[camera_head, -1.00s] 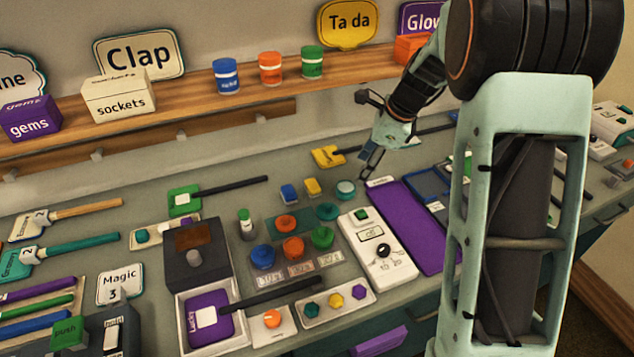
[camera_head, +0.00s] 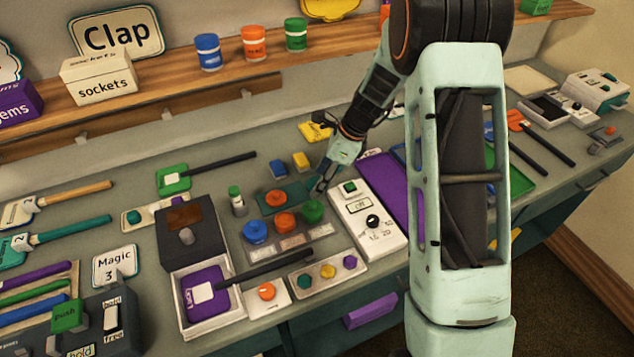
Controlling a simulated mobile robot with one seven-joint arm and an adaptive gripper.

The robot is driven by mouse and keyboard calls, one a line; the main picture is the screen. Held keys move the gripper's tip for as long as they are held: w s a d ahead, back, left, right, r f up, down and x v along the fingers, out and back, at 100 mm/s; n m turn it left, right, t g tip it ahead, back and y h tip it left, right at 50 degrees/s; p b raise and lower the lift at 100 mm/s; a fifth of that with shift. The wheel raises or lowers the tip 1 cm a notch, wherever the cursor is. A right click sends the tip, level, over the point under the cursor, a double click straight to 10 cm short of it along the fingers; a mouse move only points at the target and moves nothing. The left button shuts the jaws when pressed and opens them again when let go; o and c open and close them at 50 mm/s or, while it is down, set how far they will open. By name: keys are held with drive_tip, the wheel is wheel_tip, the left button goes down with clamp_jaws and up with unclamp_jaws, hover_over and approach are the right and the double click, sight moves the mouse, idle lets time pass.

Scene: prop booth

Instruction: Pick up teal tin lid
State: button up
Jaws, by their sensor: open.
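My gripper (camera_head: 319,183) is open and reaches down at the right end of a flat teal plate (camera_head: 296,192). An orange knob-like piece (camera_head: 275,199) sits on the plate's left part. The teal round lid at the plate's right end is largely hidden by my fingers. I cannot tell whether the fingers touch it. The small pale teal tin behind it is hidden behind my gripper.
Close in front are a green lid (camera_head: 312,211), an orange lid (camera_head: 284,222) and a blue lid (camera_head: 255,232). A white box with a dial (camera_head: 368,215) stands just right. Blue (camera_head: 278,168) and yellow (camera_head: 301,162) blocks lie behind left.

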drive_tip(key=shift+a+f, duration=0.1)
drive_tip(key=shift+f, duration=0.05)
drive_tip(key=c, duration=0.6)
